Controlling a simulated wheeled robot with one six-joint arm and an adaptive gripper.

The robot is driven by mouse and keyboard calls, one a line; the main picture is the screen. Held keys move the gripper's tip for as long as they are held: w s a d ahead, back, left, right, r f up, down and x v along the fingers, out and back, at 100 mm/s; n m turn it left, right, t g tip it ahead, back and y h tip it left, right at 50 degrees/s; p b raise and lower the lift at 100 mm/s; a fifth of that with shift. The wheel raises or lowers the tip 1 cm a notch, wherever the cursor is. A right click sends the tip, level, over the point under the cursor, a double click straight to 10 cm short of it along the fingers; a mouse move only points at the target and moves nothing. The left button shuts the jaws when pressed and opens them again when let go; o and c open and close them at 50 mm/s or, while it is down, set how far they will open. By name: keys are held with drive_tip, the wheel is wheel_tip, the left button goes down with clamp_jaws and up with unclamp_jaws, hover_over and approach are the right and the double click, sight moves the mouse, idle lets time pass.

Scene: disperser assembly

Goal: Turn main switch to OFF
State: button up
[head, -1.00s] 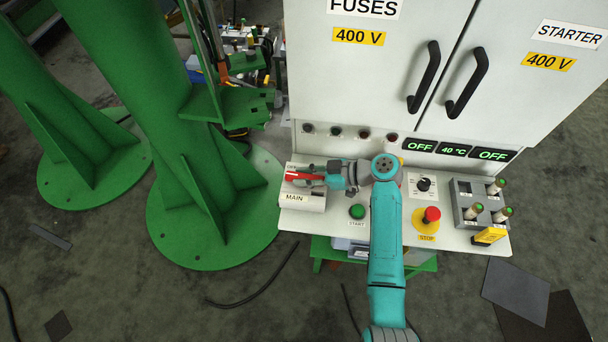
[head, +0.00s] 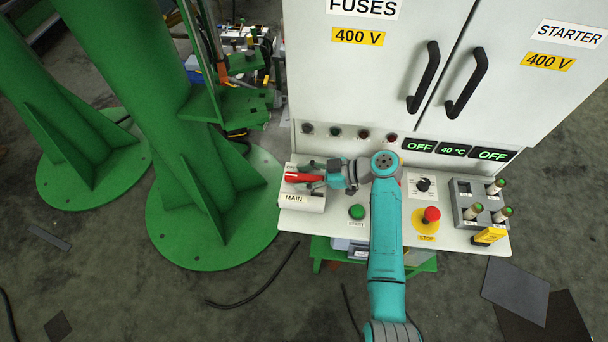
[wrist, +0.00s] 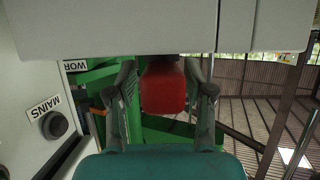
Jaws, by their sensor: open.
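The red handle of the main switch (head: 300,177) sits on the white box labelled MAIN at the left end of the control desk. It points sideways, towards my gripper. My gripper (head: 316,177) is at the handle's right end, coming from the right with its fingers apart. In the wrist view the red handle (wrist: 163,88) stands between the two open fingers of my gripper (wrist: 162,98), with a gap visible on each side. The label beside the handle is partly visible but small.
The green start button (head: 357,212), red stop button (head: 432,214) and black selector knob (head: 424,184) are on the desk. The cabinet (head: 400,90) rises behind. A green column (head: 140,100) stands at the left. A MAINS label (wrist: 43,107) shows in the wrist view.

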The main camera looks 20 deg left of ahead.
drive_tip(key=shift+d, duration=0.1)
drive_tip(key=v, duration=1.1)
drive_tip(key=shift+d+r, duration=0.15)
drive_tip(key=shift+d, duration=0.15)
drive_tip(key=shift+w, duration=0.2)
drive_tip(key=shift+s, duration=0.1)
